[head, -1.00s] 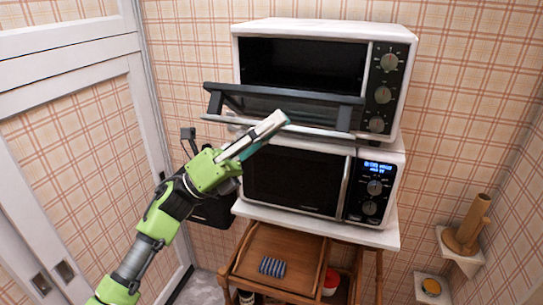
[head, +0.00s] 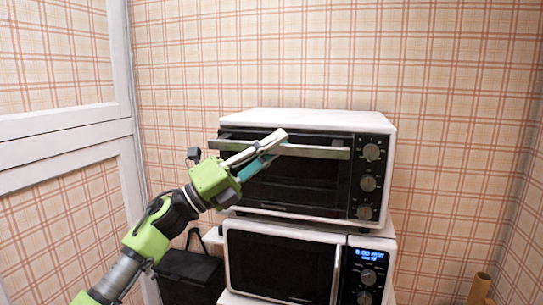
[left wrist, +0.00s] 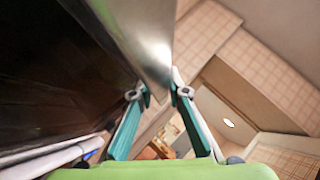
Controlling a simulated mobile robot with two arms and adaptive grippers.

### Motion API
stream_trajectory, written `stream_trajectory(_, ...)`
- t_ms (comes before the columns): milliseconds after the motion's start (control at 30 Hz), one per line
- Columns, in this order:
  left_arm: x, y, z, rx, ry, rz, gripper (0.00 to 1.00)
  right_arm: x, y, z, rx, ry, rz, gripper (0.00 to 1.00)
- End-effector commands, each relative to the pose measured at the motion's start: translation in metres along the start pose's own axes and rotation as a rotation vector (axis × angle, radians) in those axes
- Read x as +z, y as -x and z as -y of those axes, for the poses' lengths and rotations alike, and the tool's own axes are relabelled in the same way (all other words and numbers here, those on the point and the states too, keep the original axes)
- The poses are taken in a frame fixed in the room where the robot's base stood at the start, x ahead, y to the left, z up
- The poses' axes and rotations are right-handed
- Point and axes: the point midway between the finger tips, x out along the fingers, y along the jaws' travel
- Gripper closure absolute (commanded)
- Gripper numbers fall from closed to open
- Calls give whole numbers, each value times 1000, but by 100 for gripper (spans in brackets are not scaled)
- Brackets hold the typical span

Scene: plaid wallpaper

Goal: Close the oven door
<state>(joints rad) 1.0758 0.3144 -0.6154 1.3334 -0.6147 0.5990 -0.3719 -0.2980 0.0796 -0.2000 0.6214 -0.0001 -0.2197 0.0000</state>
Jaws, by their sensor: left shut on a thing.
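The oven (head: 310,117) is a white countertop unit on top of a microwave. Its dark glass door (head: 300,185) stands upright against the front and looks shut; a small gap cannot be ruled out. A silver handle bar (head: 325,152) runs across the door's top. My left gripper (head: 270,144) is at the left-middle part of this bar. In the left wrist view the teal fingers (left wrist: 158,95) are shut on a shiny metal bar, which I take to be the handle. The fingers hide part of the bar. My right gripper is not in view.
The microwave (head: 280,262) with a lit blue display sits directly below. The oven's knobs (head: 368,183) are at the right. A dark bag-like object (head: 188,268) is at the lower left. A wooden holder (head: 480,288) is at the lower right. A white panelled door (head: 70,135) is at left.

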Motion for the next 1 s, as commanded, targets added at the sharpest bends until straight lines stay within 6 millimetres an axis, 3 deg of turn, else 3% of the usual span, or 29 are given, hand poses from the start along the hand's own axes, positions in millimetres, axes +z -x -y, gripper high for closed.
stream_trajectory(733, 6, -6, -9, 8, -2, 0, 100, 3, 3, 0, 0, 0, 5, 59)
stream_trajectory(767, 6, -6, -9, 8, -2, 0, 77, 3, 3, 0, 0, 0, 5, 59)
stream_trajectory(800, 6, -6, -9, 8, -2, 0, 68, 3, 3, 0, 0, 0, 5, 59)
stream_trajectory(1000, 7, -7, -7, 4, -2, 1, 68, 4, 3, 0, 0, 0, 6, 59)
